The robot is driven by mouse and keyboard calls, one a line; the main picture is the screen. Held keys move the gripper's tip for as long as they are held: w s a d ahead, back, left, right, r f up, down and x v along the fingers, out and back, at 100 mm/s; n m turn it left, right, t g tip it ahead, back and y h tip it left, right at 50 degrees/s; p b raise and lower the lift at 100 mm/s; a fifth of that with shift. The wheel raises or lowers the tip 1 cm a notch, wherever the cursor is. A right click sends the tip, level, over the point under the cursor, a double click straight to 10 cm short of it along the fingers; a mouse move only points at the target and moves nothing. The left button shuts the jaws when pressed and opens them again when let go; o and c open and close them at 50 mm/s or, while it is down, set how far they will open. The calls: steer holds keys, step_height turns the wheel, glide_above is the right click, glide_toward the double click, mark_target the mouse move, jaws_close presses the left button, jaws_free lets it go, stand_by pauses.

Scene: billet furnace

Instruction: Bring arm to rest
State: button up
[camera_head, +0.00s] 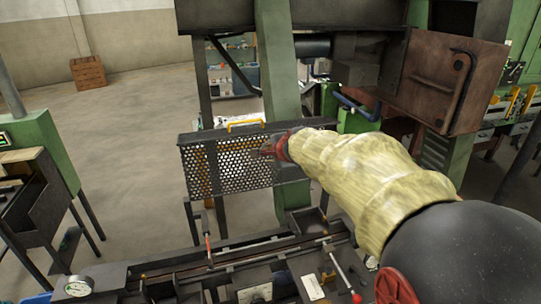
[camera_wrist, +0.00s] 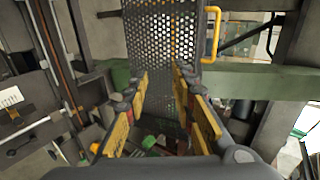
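My arm (camera_head: 365,180), in a pale yellow sleeve, reaches from the lower right toward a dark perforated guard panel (camera_head: 232,168). My gripper (camera_head: 268,150) is small and partly hidden in the head view, in front of the panel's right part. In the wrist view my gripper (camera_wrist: 160,85) has its two yellow-padded fingers apart, with nothing held between them. The perforated panel (camera_wrist: 160,30) shows beyond the fingertips; I cannot tell whether they touch it. Its yellow handle (camera_head: 245,124) also shows in the wrist view (camera_wrist: 210,35), right of the fingers.
A rusty furnace door (camera_head: 445,80) stands at the upper right, above the arm. A green post (camera_head: 275,60) rises behind the panel. A bench with rods and a gauge (camera_head: 79,286) lies below. A green-sided cabinet (camera_head: 45,145) stands left; open floor (camera_head: 130,130) lies behind.

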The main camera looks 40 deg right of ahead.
stand_by(0.3)
steer(key=s+a+f+n+g+y+b, duration=0.1)
steer(key=s+a+f+n+b, duration=0.6)
steer(key=f, duration=0.5)
steer(key=s+a+f+n+g+y+b, duration=0.1)
steer(key=s+a+f+n+g+b, duration=0.1)
steer(key=s+a+f+n+b, duration=0.5)
steer(key=s+a+f+n+g+y+b, duration=0.1)
steer(key=s+a+f+n+g+b, duration=0.1)
steer(key=s+a+f+n+b, duration=0.5)
steer(key=shift+s+a+f+n+b, duration=0.3)
steer(key=shift+s+a+f+b, duration=1.75)
steer(key=shift+s+f+b, duration=3)
steer(key=shift+w+f+p, duration=0.3)
steer(key=shift+f+p, duration=0.2)
steer(key=shift+p, duration=0.45)
